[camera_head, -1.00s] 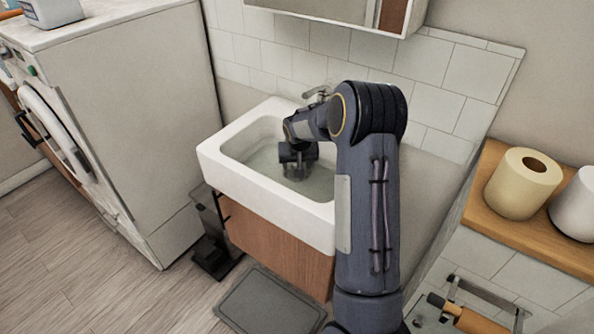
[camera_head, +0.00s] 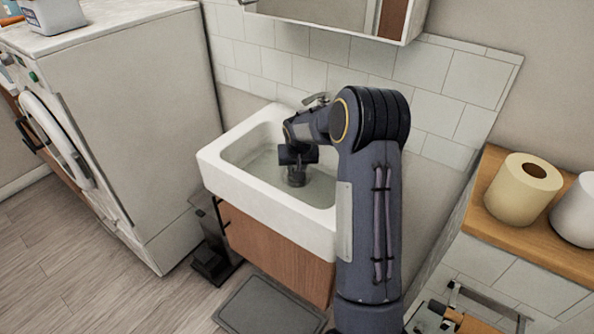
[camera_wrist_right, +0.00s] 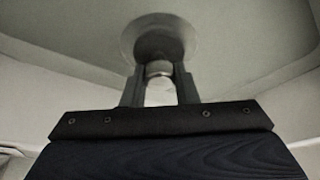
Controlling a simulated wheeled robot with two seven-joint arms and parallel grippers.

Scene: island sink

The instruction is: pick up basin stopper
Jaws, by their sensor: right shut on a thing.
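The white basin (camera_head: 219,163) stands against the tiled wall. My right gripper (camera_head: 297,178) is inside it, low over the bowl floor, with its arm reaching in from the right. In the right wrist view, the fingers of my right gripper (camera_wrist_right: 159,72) are shut on the basin stopper (camera_wrist_right: 158,69), a small shiny metal piece. The round metal drain (camera_wrist_right: 158,28) lies right behind it; I cannot tell whether the stopper is clear of it. In the head view the gripper hides the stopper. My left gripper is not in view.
The faucet (camera_head: 317,99) rises at the basin's back edge, close to my forearm. A mirror cabinet (camera_head: 340,12) hangs above. A washing machine (camera_head: 130,110) stands at the left. Paper rolls (camera_head: 523,188) stand on a wooden shelf at the right. A grey mat (camera_head: 268,306) lies below.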

